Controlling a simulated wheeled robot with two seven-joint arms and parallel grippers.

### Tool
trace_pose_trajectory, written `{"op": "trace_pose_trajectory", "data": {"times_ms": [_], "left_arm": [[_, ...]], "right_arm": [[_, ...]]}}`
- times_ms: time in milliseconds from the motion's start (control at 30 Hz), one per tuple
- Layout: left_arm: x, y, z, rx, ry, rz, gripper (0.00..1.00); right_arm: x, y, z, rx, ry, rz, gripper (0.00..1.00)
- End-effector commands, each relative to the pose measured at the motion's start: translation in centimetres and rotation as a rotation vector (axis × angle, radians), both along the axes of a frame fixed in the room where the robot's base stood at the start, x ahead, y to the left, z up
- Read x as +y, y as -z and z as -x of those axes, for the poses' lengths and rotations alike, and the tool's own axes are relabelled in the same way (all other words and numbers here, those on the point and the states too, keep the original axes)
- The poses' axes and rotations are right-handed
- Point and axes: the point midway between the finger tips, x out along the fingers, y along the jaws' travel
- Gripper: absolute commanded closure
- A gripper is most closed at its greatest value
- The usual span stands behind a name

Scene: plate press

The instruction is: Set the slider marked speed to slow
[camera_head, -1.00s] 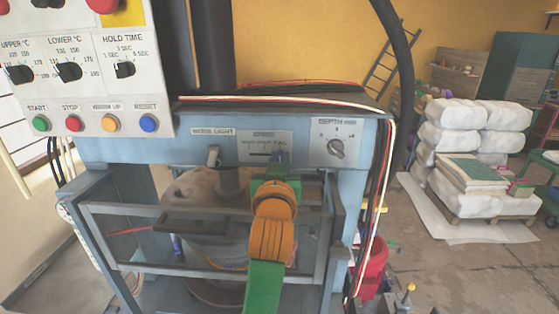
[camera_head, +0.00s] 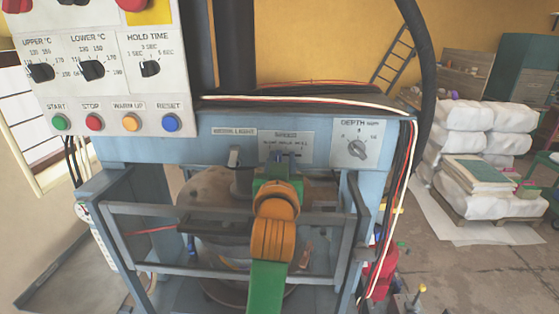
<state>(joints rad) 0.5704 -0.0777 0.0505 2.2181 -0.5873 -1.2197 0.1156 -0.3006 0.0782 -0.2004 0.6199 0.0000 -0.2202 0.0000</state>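The speed slider's plate (camera_head: 296,141) is a pale label on the blue front of the press, between the work-light switch and the depth knob. Its print is too blurred to read the settings. I cannot tell whether the fingers are open, shut or touching the handle. My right gripper is not in view.
The control box (camera_head: 110,75) with knobs and coloured buttons hangs at upper left. A work-light switch (camera_head: 235,156) sits left of the plate, and the depth knob (camera_head: 357,148) to its right. A grey guard frame (camera_head: 135,209) crosses below. Cables hang at the right.

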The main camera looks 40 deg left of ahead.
Motion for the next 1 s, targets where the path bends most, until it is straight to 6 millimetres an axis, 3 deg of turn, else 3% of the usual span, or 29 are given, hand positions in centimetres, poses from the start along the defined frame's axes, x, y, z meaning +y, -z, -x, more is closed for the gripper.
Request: {"op": "trace_pose_trajectory", "data": {"times_ms": [367,700,1000], "left_arm": [[-0.2,0.1,0.2,0.001,0.001,0.001,0.53],[-3.8,0.2,5.3,-0.001,0.004,-0.002,0.53],[-4.1,0.0,5.9,0.002,0.001,-0.002,0.53]], "right_arm": [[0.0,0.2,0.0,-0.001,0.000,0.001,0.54],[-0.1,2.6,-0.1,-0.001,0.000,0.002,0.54],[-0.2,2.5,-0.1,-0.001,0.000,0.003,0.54]]}}
